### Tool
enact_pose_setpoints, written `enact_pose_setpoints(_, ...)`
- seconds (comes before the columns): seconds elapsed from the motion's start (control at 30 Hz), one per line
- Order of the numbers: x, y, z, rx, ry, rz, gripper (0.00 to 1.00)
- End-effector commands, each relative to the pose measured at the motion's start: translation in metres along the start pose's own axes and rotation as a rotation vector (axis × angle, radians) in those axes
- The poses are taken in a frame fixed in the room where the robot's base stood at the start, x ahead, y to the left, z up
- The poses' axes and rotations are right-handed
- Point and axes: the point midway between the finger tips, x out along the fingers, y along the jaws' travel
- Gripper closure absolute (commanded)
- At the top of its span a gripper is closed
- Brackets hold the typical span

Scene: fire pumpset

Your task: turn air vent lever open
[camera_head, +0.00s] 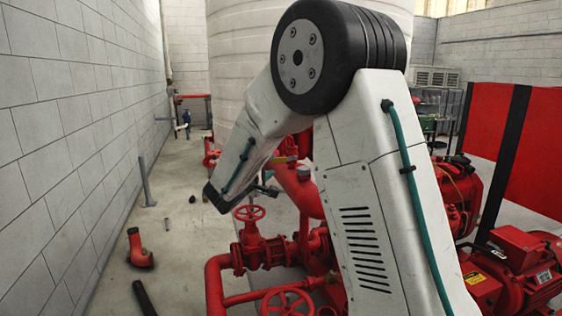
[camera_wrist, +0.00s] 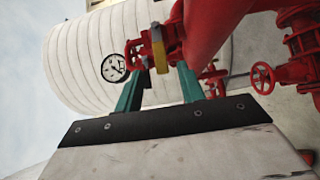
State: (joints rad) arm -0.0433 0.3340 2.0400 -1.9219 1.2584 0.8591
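The air vent lever appears to be the yellow lever (camera_wrist: 159,52) on a small red valve (camera_wrist: 144,46) beside a thick red pipe (camera_wrist: 212,30) in the wrist view. My gripper (camera_wrist: 162,70) has two green fingers standing apart, with nothing clamped between them. The lever's lower end shows in the gap between the fingertips; I cannot tell how far beyond them it is. In the head view my gripper (camera_head: 266,189) is small and partly hidden, close to the upright red pipe (camera_head: 302,190). A small yellow part (camera_head: 284,159) shows there, mostly hidden by my arm.
A round pressure gauge (camera_wrist: 114,68) sits just left of the valve. A red handwheel (camera_wrist: 263,78) is at the right. In the head view, red handwheels (camera_head: 248,212) and pipes lie below the gripper. A white tank (camera_head: 235,60) stands behind.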

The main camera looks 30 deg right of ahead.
Motion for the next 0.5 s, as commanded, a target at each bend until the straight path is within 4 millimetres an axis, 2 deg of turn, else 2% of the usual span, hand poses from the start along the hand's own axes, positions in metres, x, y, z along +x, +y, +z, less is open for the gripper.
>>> enact_pose_setpoints(0.3,0.051,-0.001,0.002,-0.001,-0.006,-0.001,0.61)
enact_pose_setpoints(0.5,0.068,0.0,0.002,-0.001,-0.005,-0.002,0.61)
